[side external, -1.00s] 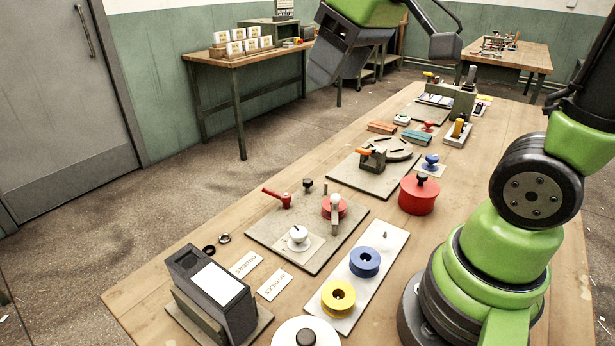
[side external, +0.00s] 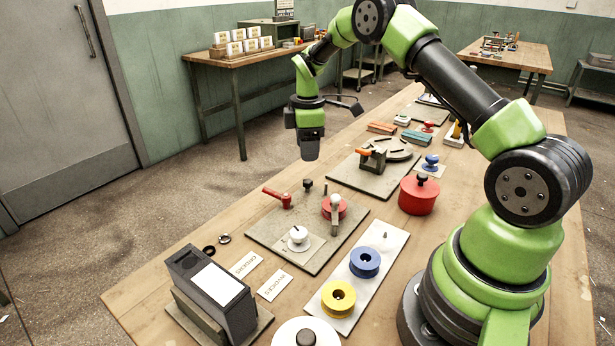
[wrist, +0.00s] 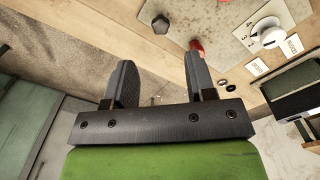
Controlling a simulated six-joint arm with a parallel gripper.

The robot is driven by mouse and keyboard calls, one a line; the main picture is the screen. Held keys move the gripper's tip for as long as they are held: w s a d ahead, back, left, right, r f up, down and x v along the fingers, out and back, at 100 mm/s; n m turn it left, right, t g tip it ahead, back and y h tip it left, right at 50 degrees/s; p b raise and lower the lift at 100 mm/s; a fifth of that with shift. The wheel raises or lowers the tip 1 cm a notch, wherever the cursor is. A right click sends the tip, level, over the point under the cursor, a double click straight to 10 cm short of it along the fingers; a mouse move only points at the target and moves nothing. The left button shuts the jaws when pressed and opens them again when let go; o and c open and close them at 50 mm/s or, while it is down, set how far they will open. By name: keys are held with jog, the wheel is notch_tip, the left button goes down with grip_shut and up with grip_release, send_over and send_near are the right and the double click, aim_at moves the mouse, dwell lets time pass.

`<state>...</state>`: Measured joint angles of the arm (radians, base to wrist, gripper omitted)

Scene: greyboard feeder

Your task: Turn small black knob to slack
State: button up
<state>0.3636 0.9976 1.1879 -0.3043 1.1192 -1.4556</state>
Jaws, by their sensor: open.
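The small black knob (side external: 307,184) stands at the back edge of a grey board (side external: 262,228), between a red lever handle (side external: 277,196) and a red round part with a grey lever (side external: 334,207). In the wrist view the knob (wrist: 160,24) shows dark and faceted, beyond the fingertips and roughly in line with the gap between them. My gripper (side external: 309,157) points down above the board's back edge, apart from the knob. In the wrist view its fingers (wrist: 160,65) are open with nothing between them. The right finger partly covers the red handle (wrist: 197,45).
A white dial (side external: 298,235) is on the board's front part; numbers show beside it in the wrist view. A red pot (side external: 418,194) and a board with an orange-handled clamp (side external: 372,170) stand to the right. Blue (side external: 365,262) and yellow (side external: 338,297) spools are in front.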

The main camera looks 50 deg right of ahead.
aim_at(307, 180)
notch_tip(307, 180, down, 8)
jog(key=shift+f, duration=0.1)
dwell(0.4)
jog(key=c, duration=0.9)
